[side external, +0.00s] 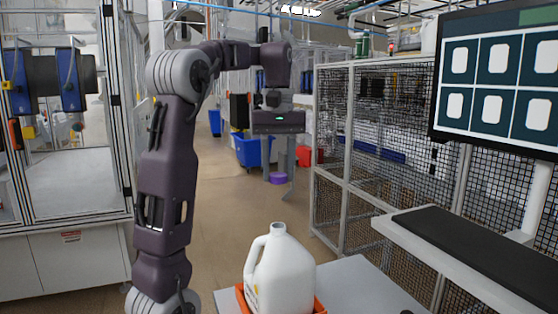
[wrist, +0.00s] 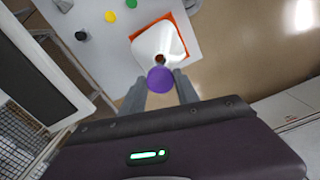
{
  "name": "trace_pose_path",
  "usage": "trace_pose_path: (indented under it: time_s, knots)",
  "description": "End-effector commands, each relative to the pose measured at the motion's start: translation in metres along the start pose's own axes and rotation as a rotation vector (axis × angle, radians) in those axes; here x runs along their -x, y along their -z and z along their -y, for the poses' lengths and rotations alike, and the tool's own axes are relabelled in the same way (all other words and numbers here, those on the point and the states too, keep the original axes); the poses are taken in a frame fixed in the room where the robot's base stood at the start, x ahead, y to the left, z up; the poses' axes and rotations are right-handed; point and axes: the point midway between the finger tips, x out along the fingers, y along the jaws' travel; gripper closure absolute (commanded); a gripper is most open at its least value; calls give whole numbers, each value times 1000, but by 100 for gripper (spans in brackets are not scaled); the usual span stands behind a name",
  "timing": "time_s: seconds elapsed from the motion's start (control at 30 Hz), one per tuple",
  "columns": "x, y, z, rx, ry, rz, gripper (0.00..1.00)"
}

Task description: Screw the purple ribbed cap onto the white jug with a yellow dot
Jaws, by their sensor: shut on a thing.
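The purple cap (side external: 278,177) is held between the fingertips of my gripper (side external: 278,169), which is shut on it. The cap also shows in the wrist view (wrist: 160,79), at the fingertips (wrist: 160,86); its ribs are too small to make out. The white jug (side external: 284,272) stands upright in an orange tray (side external: 319,304), its mouth bare and its handle to the left. The cap is higher than the jug's mouth and apart from it in the side view. In the wrist view the jug (wrist: 160,41) lies just beyond the cap. A faint yellowish mark shows low on the jug's left side.
The grey table (side external: 352,284) carries the tray. A monitor (side external: 500,75) and mesh fence (side external: 375,150) stand at the right.

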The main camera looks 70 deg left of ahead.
Motion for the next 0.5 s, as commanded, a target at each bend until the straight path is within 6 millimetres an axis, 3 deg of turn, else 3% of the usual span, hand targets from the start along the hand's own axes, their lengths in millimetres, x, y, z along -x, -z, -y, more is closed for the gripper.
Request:
trace_pose_path:
  time_s: [0.5]
  knots:
    - [-68, -1, 0, -1, 1, 2, 99]
